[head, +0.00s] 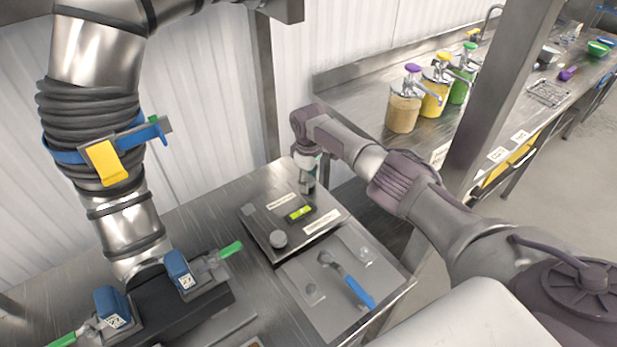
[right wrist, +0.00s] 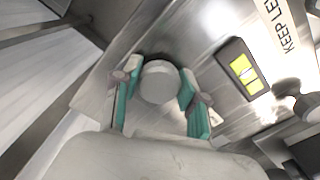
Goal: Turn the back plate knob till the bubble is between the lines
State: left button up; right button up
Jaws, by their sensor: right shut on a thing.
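The metal plate (head: 262,226) lies on the steel bench with a yellow-green bubble level (head: 300,213) set into it. The level also shows in the right wrist view (right wrist: 244,70); I cannot make out clearly where the bubble sits against the lines. My right gripper (head: 306,185) reaches down at the plate's back corner. In the right wrist view its green-padded fingers stand on either side of the round grey back plate knob (right wrist: 158,83) and are shut on it. The knob is hidden in the head view. A front knob (head: 279,239) stands free. My left gripper is out of view.
A large metal duct (head: 120,220) with clamps stands at left. Pump jars (head: 404,103) stand on the counter behind. A steel post (head: 497,100) rises at right.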

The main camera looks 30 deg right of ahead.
jog(key=m+p, duration=0.1)
jog(key=m, duration=0.4)
jog(key=shift+a+m+p, duration=0.1)
jog(key=shift+m+p, duration=0.25)
jog(key=shift+m, duration=0.05)
dwell(0.4)
jog(key=o, duration=1.1)
jog(key=shift+o, duration=0.2)
notch_tip(320, 180, up, 12)
jog(key=shift+f, duration=0.1)
